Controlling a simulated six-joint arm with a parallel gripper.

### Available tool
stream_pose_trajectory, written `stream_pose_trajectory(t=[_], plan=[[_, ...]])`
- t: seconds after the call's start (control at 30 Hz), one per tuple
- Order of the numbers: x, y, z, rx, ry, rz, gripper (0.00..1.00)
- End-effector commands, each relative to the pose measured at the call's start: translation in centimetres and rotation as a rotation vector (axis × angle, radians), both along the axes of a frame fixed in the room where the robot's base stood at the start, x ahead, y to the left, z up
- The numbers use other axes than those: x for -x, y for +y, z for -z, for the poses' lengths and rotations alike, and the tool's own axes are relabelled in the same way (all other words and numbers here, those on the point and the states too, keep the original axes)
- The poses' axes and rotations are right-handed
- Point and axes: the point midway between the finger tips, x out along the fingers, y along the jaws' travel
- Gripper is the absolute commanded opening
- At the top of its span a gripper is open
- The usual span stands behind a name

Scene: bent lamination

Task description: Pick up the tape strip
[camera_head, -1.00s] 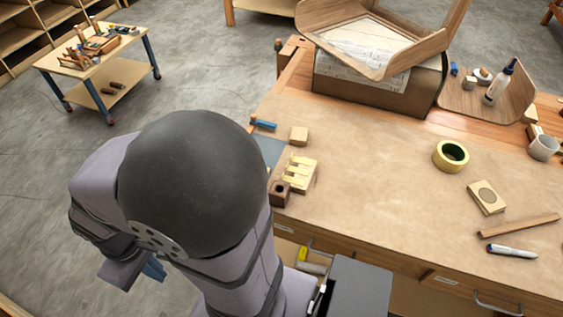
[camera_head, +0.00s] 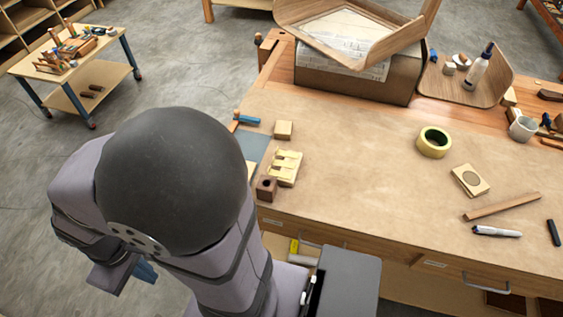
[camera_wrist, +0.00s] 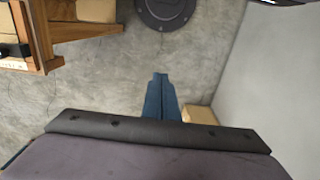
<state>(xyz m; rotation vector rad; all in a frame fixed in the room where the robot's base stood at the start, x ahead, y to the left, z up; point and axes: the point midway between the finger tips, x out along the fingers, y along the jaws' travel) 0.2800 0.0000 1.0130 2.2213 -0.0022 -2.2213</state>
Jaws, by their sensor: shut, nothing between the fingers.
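Pale yellow tape strips (camera_head: 288,161) lie across a light wooden block (camera_head: 284,181) at the left front of the bench. They sit close together, so single strips are hard to tell apart. A roll of yellow-green tape (camera_head: 434,143) lies flat further right. My gripper (camera_head: 146,273) hangs low at the left, off the bench over the floor and well away from the strips. In the wrist view its blue fingers (camera_wrist: 160,78) are together with nothing between them. No tape strip shows in the wrist view.
A dark wooden block (camera_head: 266,189) and a small light block (camera_head: 283,130) stand beside the strips. A bent wood piece (camera_head: 345,30) on a box fills the back. A marker (camera_head: 497,232) and a wood stick (camera_head: 503,206) lie at right front. The bench middle is clear.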

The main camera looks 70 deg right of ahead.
Motion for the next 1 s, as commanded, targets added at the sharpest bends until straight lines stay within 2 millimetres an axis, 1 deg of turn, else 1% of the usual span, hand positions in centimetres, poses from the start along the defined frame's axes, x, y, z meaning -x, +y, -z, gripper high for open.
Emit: stream_pose_trajectory(t=[0.2, 0.27, 0.3, 0.57, 0.67, 0.77, 0.87, 0.97, 1.0], plan=[[0.0, 0.0, 0.0, 0.0, 0.0, 0.0, 0.0], [0.0, 0.0, 0.0, 0.0, 0.0, 0.0, 0.14], [0.0, 0.0, 0.0, 0.0, 0.0, 0.0, 0.24], [0.0, 0.0, 0.0, 0.0, 0.0, 0.0, 0.24], [-0.1, -0.3, 0.0, 0.002, -0.002, -0.009, 0.24], [-0.5, -1.2, 0.0, 0.011, -0.008, -0.04, 0.24], [-1.2, -3.1, -0.1, 0.031, -0.02, -0.107, 0.24], [-1.9, -6.1, -0.1, 0.062, -0.03, -0.21, 0.24], [-2.1, -7.5, -0.1, 0.079, -0.033, -0.261, 0.24]])
